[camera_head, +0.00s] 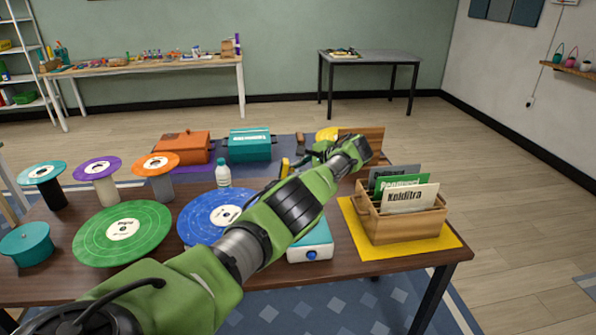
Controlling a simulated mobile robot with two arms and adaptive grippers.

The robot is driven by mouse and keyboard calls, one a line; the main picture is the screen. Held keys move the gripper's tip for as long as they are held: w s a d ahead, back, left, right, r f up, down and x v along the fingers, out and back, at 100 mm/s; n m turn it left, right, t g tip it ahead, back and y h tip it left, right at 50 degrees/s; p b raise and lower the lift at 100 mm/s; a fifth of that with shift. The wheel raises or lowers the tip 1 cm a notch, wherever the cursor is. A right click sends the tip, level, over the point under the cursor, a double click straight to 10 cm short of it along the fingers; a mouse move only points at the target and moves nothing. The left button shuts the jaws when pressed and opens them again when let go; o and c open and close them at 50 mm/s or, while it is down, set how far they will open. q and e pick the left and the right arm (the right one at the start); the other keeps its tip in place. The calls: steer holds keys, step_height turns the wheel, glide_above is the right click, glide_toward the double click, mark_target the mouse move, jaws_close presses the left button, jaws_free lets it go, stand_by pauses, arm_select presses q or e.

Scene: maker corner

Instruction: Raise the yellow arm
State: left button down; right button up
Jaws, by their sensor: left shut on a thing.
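My left arm comes in from the lower left and crosses the table, and its wrist bends back to the left at the far side. My left gripper (300,162) is small in the view and partly hidden by my own green arm. A small upright yellow piece, which looks like the yellow arm (284,168), shows at its fingertips. The gripper is shut on it, though the contact is hard to see. A white and teal box with a blue knob (311,254) sits partly behind my forearm. A blue record (205,212) lies left of it. My right gripper is not in view.
A wooden crate of record sleeves (405,225) stands on a yellow mat at right. A bottle (223,175), a green record (122,234) and several discs on stands are at left. Orange (182,146) and teal (250,145) cases stand at the back.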

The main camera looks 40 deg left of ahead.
arm_select(q)
steer(key=c, duration=2.1)
jaws_free()
steer(key=shift+c, duration=0.2)
steer(key=shift+o, duration=0.6)
steer(key=shift+w+a+f, duration=0.1)
steer(key=shift+f, duration=0.05)
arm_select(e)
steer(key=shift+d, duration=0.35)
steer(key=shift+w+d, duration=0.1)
arm_select(q)
steer(key=shift+d+r, duration=0.35)
steer(key=shift+d, duration=0.1)
steer(key=v, duration=1.1)
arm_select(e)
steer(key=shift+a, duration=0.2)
arm_select(q)
steer(key=shift+f, duration=0.1)
